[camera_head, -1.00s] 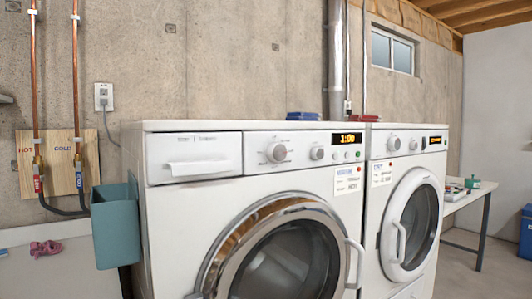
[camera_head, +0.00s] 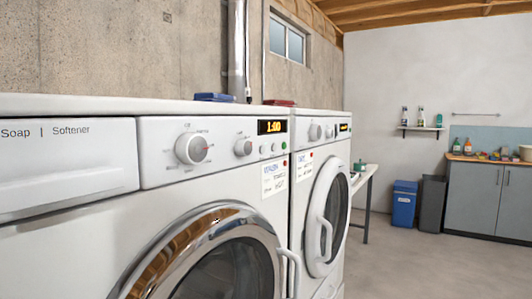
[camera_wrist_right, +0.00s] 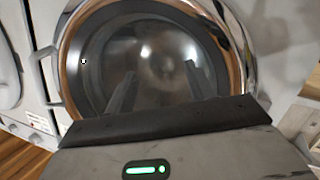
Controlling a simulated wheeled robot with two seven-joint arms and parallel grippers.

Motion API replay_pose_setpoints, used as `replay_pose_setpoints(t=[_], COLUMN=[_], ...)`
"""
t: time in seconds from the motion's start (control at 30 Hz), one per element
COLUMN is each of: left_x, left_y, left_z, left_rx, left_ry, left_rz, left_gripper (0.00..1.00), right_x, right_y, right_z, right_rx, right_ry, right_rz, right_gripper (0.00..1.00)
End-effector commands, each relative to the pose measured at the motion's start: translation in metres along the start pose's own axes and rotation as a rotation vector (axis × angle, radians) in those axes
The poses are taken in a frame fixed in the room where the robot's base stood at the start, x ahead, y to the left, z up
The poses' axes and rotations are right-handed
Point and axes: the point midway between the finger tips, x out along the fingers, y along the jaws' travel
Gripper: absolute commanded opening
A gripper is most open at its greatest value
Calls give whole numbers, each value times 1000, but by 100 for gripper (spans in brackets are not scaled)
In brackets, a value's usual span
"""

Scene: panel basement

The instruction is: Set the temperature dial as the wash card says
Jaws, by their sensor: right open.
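The washer's large dial (camera_head: 191,148) is a white knob with small labels around it, in the head view. A smaller knob (camera_head: 243,147) is to its right. Their labels are too small to read, so I cannot tell which sets temperature. A display (camera_head: 271,127) reads 1:00. A white card (camera_head: 274,178) with blue heading is stuck below it; its text is too small to read. My right gripper (camera_wrist_right: 158,86) is open and empty in the right wrist view, with the washer's round door (camera_wrist_right: 155,55) beyond its fingers. My left gripper is not in view.
The washer door (camera_head: 215,265) has a chrome ring and a handle at its right. A dryer (camera_head: 315,200) with its own card stands to the right. A blue item (camera_head: 214,97) lies on the washer top. Floor is clear toward the blue bin (camera_head: 403,205).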

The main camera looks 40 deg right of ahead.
Motion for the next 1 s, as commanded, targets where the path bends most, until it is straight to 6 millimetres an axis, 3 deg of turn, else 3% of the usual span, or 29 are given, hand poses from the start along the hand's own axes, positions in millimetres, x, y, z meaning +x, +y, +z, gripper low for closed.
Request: replay_pose_setpoints(t=[0.03,0.07,0.1,0.2,0.3,0.4,0.5,0.67,0.77,1.0], left_x=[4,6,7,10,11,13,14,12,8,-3], left_y=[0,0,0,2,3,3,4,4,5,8], left_z=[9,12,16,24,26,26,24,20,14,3], left_rx=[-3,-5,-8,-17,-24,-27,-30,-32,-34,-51], left_ry=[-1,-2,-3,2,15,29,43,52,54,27], left_rz=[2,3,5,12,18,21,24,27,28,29], left_gripper=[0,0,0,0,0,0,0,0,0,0], right_x=[20,27,32,19,-13,-48,-80,-109,-106,-68], right_y=[49,77,112,186,234,275,311,340,343,335], right_z=[-29,-52,-88,-185,-254,-294,-318,-334,-340,-357], right_rx=[-192,-319,-505,-1057,-1595,-2020,-2291,-2459,-2477,-2473], right_ry=[148,241,369,654,767,705,563,404,384,391], right_rz=[75,119,175,294,349,360,352,333,327,328], right_gripper=[55,55,55,55,55,55,55,55,55,55])
